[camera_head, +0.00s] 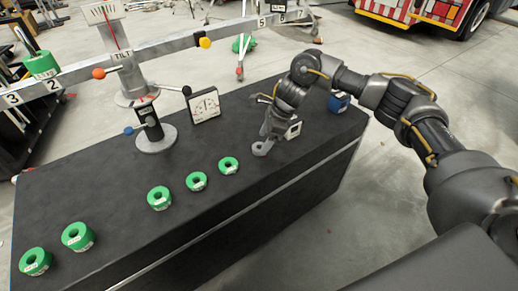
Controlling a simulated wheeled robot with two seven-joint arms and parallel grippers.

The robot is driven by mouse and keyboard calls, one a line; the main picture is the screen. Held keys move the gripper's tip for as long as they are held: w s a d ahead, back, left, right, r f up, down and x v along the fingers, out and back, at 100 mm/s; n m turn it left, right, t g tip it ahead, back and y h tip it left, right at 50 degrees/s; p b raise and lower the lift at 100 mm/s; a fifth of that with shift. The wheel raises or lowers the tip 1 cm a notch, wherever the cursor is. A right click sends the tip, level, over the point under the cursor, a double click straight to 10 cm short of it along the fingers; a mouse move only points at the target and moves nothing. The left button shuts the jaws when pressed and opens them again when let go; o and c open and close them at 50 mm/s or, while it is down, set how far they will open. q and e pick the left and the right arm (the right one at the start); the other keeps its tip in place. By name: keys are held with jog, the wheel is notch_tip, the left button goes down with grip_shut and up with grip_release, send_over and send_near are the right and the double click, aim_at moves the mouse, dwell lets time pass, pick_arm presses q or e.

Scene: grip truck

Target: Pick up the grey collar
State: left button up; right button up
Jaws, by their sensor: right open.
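A small grey ringed piece (261,148), which looks like the grey collar, is low on the black bench top, right of the row of green collars. My right gripper (268,130) points down just above and behind it, with its jaws open. The gripper and the grey piece overlap in the picture, and I cannot tell whether they touch. My left gripper is not in view.
Several green collars (229,165) lie on the black bench (120,185). A blue collar (339,102) is near its right end. A balance stand (155,137) with a long numbered beam (150,52) rises at the back, beside a small dial plate (205,105).

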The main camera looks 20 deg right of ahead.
aim_at(262, 144)
jog(key=x, duration=0.3)
jog(key=shift+d+f, duration=0.1)
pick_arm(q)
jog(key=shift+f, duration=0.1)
pick_arm(e)
jog(key=c, duration=1.3)
jog(key=shift+r, duration=0.45)
notch_tip(262, 144, up, 2)
jog(key=shift+r, duration=0.1)
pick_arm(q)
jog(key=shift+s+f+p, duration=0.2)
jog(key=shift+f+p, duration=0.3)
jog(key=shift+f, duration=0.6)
pick_arm(e)
jog(key=s+a+r, duration=0.2)
jog(key=s+r, duration=0.3)
jog(key=s, duration=0.1)
jog(key=s+a+r, duration=0.2)
jog(key=s+r, duration=0.3)
jog(key=s, duration=0.2)
jog(key=shift+a, duration=0.35)
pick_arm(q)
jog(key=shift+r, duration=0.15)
pick_arm(e)
jog(key=shift+s+r, duration=0.1)
jog(key=shift+s, duration=0.05)
